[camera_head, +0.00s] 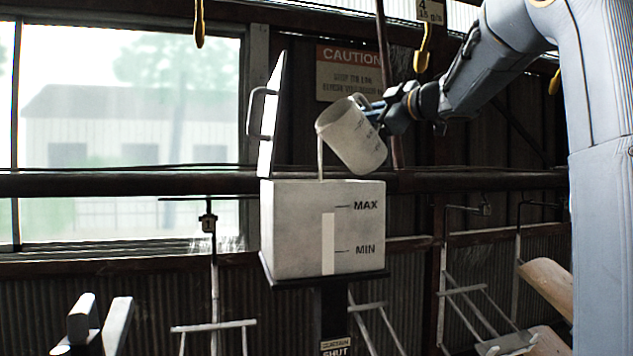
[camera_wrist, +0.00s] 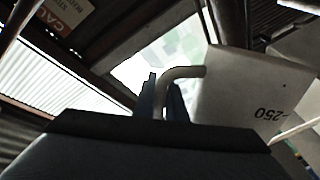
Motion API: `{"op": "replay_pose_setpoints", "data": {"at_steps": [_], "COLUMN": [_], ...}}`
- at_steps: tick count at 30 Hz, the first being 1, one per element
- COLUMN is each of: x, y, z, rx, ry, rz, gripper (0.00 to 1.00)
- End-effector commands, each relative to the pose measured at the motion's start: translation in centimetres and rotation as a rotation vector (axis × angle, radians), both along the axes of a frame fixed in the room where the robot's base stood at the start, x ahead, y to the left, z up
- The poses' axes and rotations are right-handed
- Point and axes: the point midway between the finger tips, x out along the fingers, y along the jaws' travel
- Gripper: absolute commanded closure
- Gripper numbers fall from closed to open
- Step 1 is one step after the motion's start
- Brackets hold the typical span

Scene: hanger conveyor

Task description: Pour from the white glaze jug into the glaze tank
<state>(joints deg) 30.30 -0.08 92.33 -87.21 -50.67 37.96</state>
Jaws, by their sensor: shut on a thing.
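The white glaze jug (camera_head: 352,138) is tilted to the left above the tank in the head view. A thin pale stream (camera_head: 320,160) runs down from its lip to the top of the glaze tank (camera_head: 285,235). The tank is a pale box with MAX and MIN marks and a white level strip that ends between them. Its lid (camera_head: 270,120) stands open at the left. My gripper (camera_head: 378,112) is shut on the jug's handle. In the wrist view the fingers (camera_wrist: 162,100) close around the handle, and the jug (camera_wrist: 250,95) shows a 250 mark. The tank's inside is hidden.
A dark rail (camera_head: 120,183) runs behind the tank. Yellow hooks (camera_head: 424,48) hang above, and wire hangers (camera_head: 213,270) hang at both sides. Wooden pieces (camera_head: 547,285) are at the right. A caution sign (camera_head: 349,72) is on the back wall.

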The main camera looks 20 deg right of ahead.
Motion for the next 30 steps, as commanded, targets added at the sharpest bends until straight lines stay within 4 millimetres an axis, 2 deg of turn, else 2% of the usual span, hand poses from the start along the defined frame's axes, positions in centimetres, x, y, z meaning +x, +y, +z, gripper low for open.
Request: {"op": "replay_pose_setpoints", "data": {"at_steps": [30], "x": [-0.23], "y": [0.46], "z": [0.57], "rx": [-0.071], "ry": [-0.031], "rz": [0.000], "gripper": [1.00]}}
